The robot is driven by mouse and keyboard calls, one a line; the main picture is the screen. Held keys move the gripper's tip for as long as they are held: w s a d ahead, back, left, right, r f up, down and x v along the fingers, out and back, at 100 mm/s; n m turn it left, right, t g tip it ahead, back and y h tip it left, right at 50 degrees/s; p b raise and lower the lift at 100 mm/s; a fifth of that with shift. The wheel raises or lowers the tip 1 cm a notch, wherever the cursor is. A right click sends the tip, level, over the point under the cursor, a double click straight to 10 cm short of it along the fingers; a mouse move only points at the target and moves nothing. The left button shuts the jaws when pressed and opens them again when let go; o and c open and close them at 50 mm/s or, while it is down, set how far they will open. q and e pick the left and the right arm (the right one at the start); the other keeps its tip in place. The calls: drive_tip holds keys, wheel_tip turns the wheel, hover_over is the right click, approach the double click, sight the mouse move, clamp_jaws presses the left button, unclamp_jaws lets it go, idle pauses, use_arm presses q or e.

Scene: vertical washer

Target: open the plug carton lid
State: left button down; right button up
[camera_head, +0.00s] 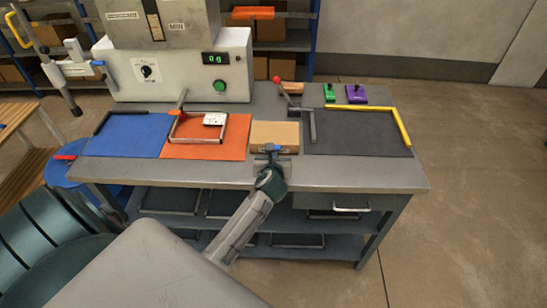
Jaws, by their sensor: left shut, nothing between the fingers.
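The small brown plug carton (275,133) sits near the middle of the grey workbench, between the orange mat and the dark mat. Its top looks like a flat brown panel; I cannot make out whether the lid is raised at all. My left gripper (273,148) is at the carton's near side, close to its front edge, with its fingers shut and nothing between them. I cannot tell if it touches the carton. The gripper and wrist hide part of the carton's front. My right gripper is not in view.
The workbench (330,172) carries a blue mat (127,135), an orange mat (203,151) with a metal frame, and a dark mat (355,140) with a yellow bar (396,126). A red-knobbed lever (294,95) stands behind the carton. A machine (178,68) stands back left.

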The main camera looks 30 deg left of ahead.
use_arm(q)
drive_tip(key=shift+w+a+f, duration=0.1)
drive_tip(key=shift+w+a, duration=0.05)
drive_tip(key=shift+w, duration=0.1)
drive_tip(key=shift+w+a+f, duration=0.2)
drive_tip(key=shift+w+a, duration=0.05)
drive_tip(key=shift+w, duration=0.1)
drive_tip(key=shift+r, duration=0.1)
idle(0.3)
drive_tip(key=shift+d+r+p, duration=0.1)
drive_tip(key=shift+p, duration=0.2)
drive_tip(key=shift+s+r+p, duration=0.2)
drive_tip(key=shift+r+p, duration=0.2)
drive_tip(key=shift+p, duration=0.35)
drive_tip(key=shift+d, duration=0.1)
